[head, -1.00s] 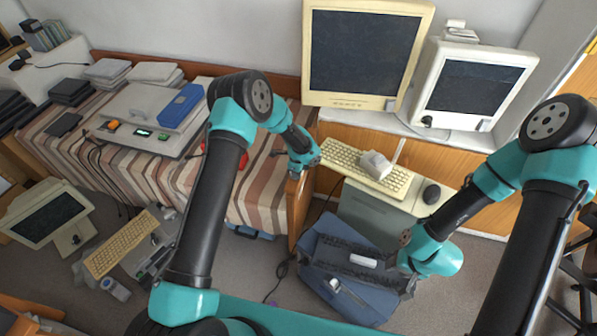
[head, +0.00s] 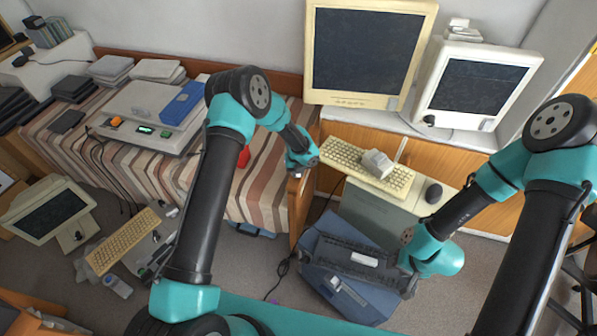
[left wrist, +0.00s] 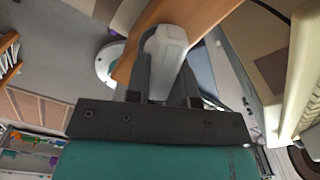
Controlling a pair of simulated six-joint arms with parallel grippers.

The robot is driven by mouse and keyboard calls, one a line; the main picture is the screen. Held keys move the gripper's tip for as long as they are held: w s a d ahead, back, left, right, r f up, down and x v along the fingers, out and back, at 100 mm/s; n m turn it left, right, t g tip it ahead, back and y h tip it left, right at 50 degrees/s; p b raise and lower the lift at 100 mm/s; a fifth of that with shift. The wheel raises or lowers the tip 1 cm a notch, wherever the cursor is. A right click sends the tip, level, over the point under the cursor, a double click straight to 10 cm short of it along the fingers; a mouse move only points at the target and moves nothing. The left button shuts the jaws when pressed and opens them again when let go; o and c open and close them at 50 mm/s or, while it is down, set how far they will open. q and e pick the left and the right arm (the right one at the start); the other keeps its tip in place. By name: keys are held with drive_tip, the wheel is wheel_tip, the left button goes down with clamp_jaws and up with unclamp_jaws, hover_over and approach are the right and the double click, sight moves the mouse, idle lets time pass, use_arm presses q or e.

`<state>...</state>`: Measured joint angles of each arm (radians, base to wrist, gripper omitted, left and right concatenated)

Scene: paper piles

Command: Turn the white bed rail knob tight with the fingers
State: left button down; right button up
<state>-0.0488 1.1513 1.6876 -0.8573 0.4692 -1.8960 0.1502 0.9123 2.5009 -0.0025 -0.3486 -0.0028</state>
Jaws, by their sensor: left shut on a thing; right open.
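The white bed rail knob (left wrist: 164,52) shows in the left wrist view between the two dark fingers of my left gripper (left wrist: 163,88). The gripper is shut on it, beside the edge of a wooden board (left wrist: 215,22). In the head view my left gripper (head: 299,168) is at the end of the striped bed, by the wooden end board (head: 300,205). The knob is mostly hidden there by the gripper. My right gripper (head: 408,280) is open, low over the floor at the right, apart from the bed.
A long dark object (head: 340,258) with a white piece lies over a blue-grey case (head: 350,295) beside my right gripper. Two monitors (head: 365,55) and a keyboard (head: 350,162) stand behind. A white machine (head: 150,115) lies on the striped bed (head: 260,185).

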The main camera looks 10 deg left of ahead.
use_arm(q)
drive_tip(key=m, duration=0.4)
drive_tip(key=shift+a+m, duration=0.3)
drive_tip(key=c, duration=0.9)
unclamp_jaws()
drive_tip(key=shift+r, duration=0.15)
drive_tip(key=shift+r, duration=3.85)
drive_tip(key=shift+s, duration=0.1)
